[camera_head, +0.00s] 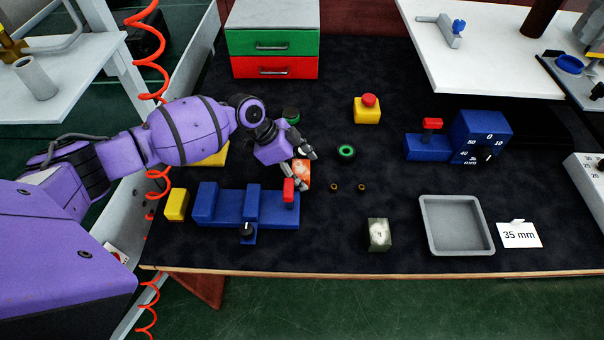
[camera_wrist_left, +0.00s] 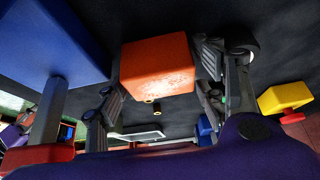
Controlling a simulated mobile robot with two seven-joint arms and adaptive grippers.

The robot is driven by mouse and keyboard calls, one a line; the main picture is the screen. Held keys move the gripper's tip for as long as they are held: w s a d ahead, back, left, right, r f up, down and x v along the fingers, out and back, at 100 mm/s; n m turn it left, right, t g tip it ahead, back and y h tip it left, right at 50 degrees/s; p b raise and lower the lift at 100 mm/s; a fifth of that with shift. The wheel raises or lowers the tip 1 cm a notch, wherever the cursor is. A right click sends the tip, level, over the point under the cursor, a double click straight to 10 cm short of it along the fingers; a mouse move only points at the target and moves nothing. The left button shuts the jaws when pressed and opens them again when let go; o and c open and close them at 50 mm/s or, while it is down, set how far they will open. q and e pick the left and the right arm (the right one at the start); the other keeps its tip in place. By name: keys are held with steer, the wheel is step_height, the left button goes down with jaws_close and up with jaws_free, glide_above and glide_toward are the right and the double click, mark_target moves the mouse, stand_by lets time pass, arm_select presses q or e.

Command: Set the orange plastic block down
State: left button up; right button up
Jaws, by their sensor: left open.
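The orange block (camera_head: 303,174) is at the dark mat, close behind the right end of the blue fixture (camera_head: 228,206) with the red knob (camera_head: 289,190). Its lower part is partly hidden by the knob. My left gripper (camera_head: 300,160) is over the block and open. In the left wrist view the orange block (camera_wrist_left: 157,68) sits between the two spread fingers, with a gap visible at its left side. Whether the right finger touches it I cannot tell. My right gripper is not in view.
A black-green ring (camera_head: 346,151) and two small brass rings (camera_head: 361,187) lie to the right. A yellow block (camera_head: 176,204) is left of the fixture. A grey tray (camera_head: 456,249), a grey block (camera_head: 379,234) and a "35 mm" card (camera_head: 519,235) are at the front right. The mat between is mostly clear.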

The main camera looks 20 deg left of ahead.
arm_select(q)
steer(key=shift+r, duration=0.1)
steer(key=c, duration=1.1)
